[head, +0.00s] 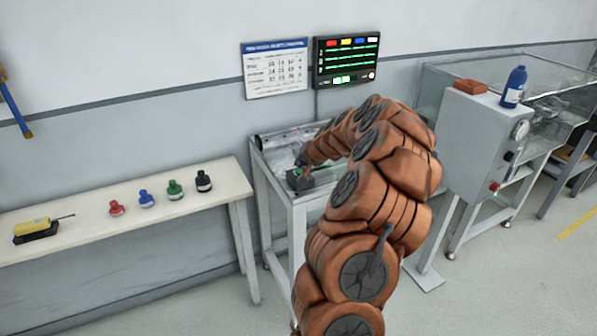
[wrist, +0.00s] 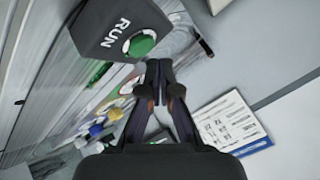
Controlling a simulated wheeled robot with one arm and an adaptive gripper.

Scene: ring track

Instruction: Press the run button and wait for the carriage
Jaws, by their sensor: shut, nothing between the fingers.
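The run button (wrist: 139,45) is a green round button on a dark box (wrist: 105,25) lettered RUN in white, at the top of the wrist view. My gripper (wrist: 160,68) is shut and empty, with its fingertips just below the button in that view. I cannot tell whether the tips touch it. In the head view the dark box (head: 301,180) sits at the front of the metal table (head: 262,160), with my arm's end over it. Coloured pieces (wrist: 96,130) lie beyond the box in the wrist view. I cannot make out the carriage.
A white bench (head: 80,224) at left holds a yellow device (head: 33,227) and several small coloured bottles (head: 146,199). A wall screen (head: 346,60) and a printed chart (head: 275,68) hang behind. A grey cabinet (head: 470,150) stands at right. Floor (head: 520,290) at front right is clear.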

